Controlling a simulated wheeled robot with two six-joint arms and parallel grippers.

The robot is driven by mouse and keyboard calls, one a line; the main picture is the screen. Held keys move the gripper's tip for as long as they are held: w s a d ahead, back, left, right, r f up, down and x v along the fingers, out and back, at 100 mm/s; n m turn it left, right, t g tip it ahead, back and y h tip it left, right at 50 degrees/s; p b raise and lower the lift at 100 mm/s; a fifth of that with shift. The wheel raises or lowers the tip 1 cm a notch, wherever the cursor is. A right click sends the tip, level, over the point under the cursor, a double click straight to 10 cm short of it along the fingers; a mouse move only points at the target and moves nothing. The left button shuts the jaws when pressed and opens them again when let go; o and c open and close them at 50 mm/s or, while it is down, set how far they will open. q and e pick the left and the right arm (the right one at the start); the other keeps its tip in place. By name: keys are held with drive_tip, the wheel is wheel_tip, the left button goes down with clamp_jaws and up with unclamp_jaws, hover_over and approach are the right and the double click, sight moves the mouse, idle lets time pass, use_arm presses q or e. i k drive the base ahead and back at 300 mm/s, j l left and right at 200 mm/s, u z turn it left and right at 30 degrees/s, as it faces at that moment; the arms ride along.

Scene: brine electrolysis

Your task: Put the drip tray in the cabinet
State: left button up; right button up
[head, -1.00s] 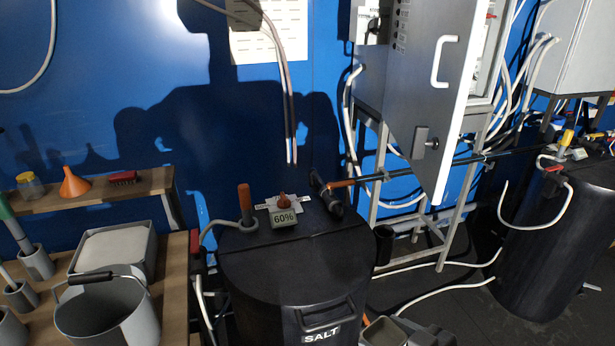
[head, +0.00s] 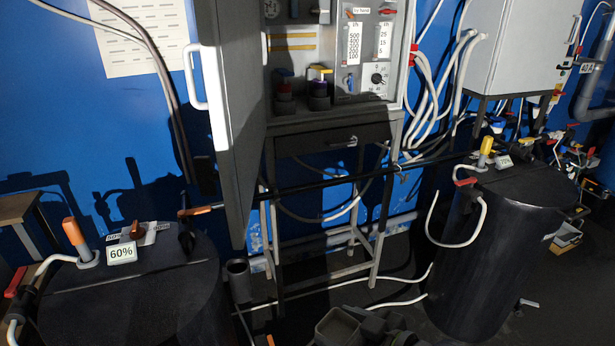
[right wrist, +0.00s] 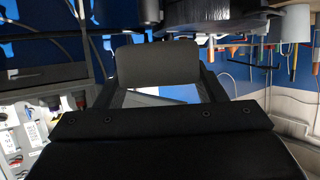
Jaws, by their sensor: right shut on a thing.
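A small grey open-topped tray (head: 337,328), which looks like the drip tray, shows at the bottom edge of the head view, partly cut off. My right gripper (head: 380,330) is dark, low in the frame and shut on it. In the right wrist view a dark block (right wrist: 158,75) sits between the gripper's side parts; I cannot tell whether it is the tray. The grey cabinet (head: 290,60) stands open on a metal stand, higher than the tray. Its door (head: 235,110) is swung out to the left, with a white handle (head: 195,78). My left gripper is not in view.
Inside the cabinet are dark-bodied knobbed parts (head: 318,90) and a gauge panel (head: 375,50). A dark tank (head: 130,300) with a 60% label stands at left, another (head: 485,250) at right. White hoses (head: 345,290) run along the floor between them.

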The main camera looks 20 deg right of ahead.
sight(368, 109)
drive_tip(key=i+l+u, duration=0.1)
drive_tip(key=l, duration=0.45)
drive_tip(key=i+l+u, duration=0.1)
drive_tip(key=l, duration=0.45)
drive_tip(key=i+l, duration=0.15)
drive_tip(key=l, duration=0.45)
drive_tip(key=i+l+u, duration=0.15)
drive_tip(key=l, duration=0.4)
